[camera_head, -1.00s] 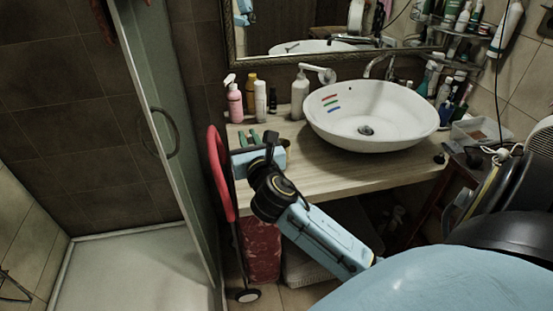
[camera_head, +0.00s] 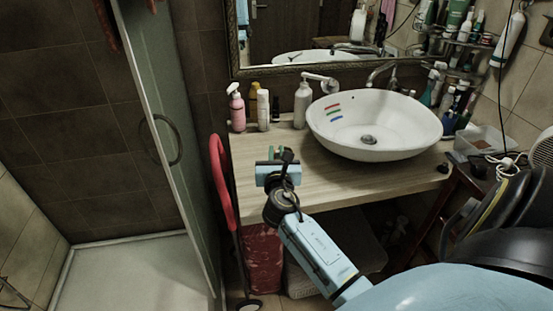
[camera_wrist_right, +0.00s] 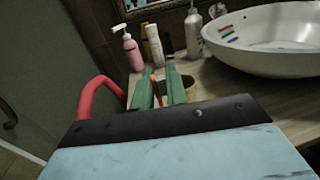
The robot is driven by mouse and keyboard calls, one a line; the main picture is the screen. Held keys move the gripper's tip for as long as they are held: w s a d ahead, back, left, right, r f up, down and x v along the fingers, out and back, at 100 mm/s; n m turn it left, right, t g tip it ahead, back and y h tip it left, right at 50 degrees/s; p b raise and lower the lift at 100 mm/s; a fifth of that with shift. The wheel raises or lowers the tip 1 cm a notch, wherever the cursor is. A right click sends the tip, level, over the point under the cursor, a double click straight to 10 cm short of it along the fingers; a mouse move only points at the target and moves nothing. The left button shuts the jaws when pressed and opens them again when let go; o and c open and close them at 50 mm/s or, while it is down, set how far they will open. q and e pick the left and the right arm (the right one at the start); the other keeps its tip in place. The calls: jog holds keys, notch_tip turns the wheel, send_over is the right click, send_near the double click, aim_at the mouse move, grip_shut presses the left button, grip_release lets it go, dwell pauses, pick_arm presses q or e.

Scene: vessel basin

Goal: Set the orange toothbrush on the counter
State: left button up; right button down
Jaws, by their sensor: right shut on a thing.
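My right gripper (camera_head: 277,156) is over the left part of the wooden counter (camera_head: 325,180), left of the basin. In the right wrist view its two green fingers (camera_wrist_right: 159,92) point toward the bottles at the back. A thin orange piece, which looks like part of the orange toothbrush (camera_wrist_right: 157,91), shows between the fingers, and they are shut on it. Most of the toothbrush is hidden, and I cannot tell whether it touches the counter. The counter also shows in the right wrist view (camera_wrist_right: 235,96). My left gripper is not in view.
A white basin (camera_head: 375,125) with red, green and blue strips on its inner wall stands to the right. A pink bottle (camera_head: 237,110), a white pump bottle (camera_head: 302,104) and others line the back. A red curved frame (camera_head: 221,180) rises at the counter's left edge.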

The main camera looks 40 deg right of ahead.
jog(key=shift+f, duration=0.25)
jog(key=shift+f, duration=0.15)
jog(key=c, duration=1.4)
grip_release()
